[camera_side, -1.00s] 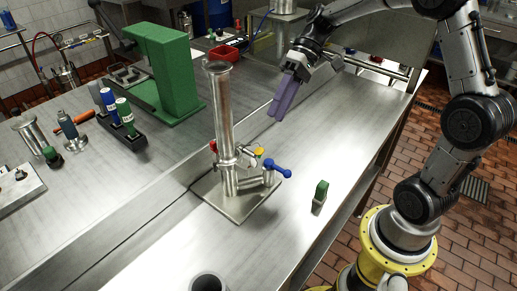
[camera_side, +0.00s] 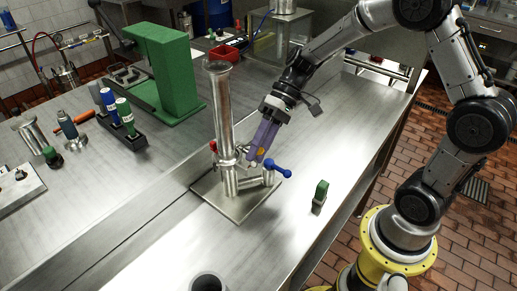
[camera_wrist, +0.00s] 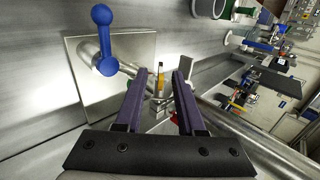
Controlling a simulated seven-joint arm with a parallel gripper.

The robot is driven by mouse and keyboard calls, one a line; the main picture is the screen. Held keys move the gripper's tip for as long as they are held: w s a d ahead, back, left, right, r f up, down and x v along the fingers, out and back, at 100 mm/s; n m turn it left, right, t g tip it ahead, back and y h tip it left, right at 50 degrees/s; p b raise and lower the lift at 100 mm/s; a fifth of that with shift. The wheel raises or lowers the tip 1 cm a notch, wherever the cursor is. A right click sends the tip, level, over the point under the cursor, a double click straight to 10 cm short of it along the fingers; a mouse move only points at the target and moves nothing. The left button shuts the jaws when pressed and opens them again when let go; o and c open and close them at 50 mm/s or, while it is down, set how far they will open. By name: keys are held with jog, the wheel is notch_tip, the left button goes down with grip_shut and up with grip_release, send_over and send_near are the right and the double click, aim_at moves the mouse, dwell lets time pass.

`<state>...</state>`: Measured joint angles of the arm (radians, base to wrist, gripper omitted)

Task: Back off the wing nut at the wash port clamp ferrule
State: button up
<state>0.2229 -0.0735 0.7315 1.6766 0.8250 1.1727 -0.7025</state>
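A steel column (camera_side: 222,110) stands upright on a square base plate (camera_side: 245,206), with clamps and a short side port low on it. A small yellow part (camera_wrist: 161,80) sits on the clamp by that port; I cannot tell whether it is the wing nut. My gripper (camera_side: 256,158), with purple fingers, points down at this clamp. In the wrist view my gripper (camera_wrist: 161,74) is open, its fingers on either side of the yellow part, with gaps visible. A blue-handled lever (camera_side: 277,168) is beside the port, outside the fingers. A red part (camera_side: 213,146) is on the column's far side.
A small green block (camera_side: 320,194) stands on the bench (camera_side: 300,215) to the right. A green stand (camera_side: 170,75) and bottles are at the left. The bench right of the plate is mostly clear.

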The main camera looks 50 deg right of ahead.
grip_shut()
jog(key=shift+d+f+y, duration=0.15)
jog(key=shift+f+y, duration=0.05)
jog(key=shift+y, duration=1.4)
grip_release()
jog(key=shift+d, duration=0.1)
